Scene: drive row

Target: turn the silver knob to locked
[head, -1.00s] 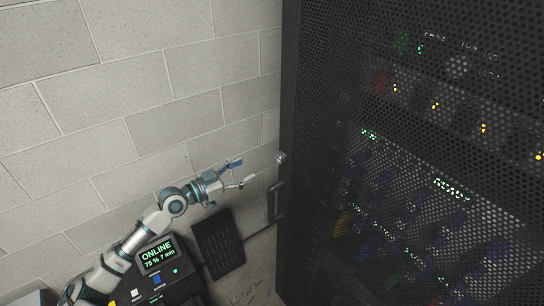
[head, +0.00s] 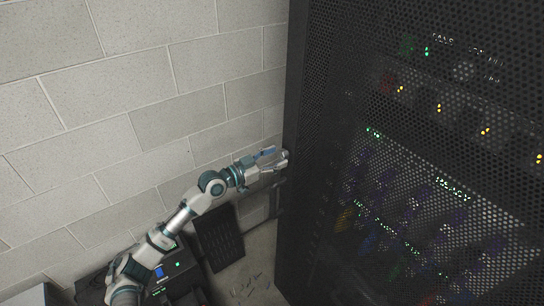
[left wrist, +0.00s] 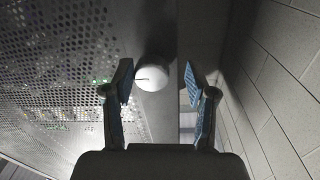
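The silver knob (left wrist: 152,76) shows in the left wrist view as a pale round shape with a short dark mark on its left side. It sits on the dark edge strip of the perforated rack door (head: 420,200). My left gripper (left wrist: 158,80) is open, its blue-padded fingers on either side of the knob, with the left finger closer. I cannot tell if either finger touches it. In the head view the left gripper (head: 273,160) is at the door's left edge, where it largely hides the knob. My right gripper is not in view.
A pale block wall (head: 150,90) stands close on the left, also right of the gripper in the left wrist view (left wrist: 275,90). Rack lights (head: 438,108) glow behind the mesh.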

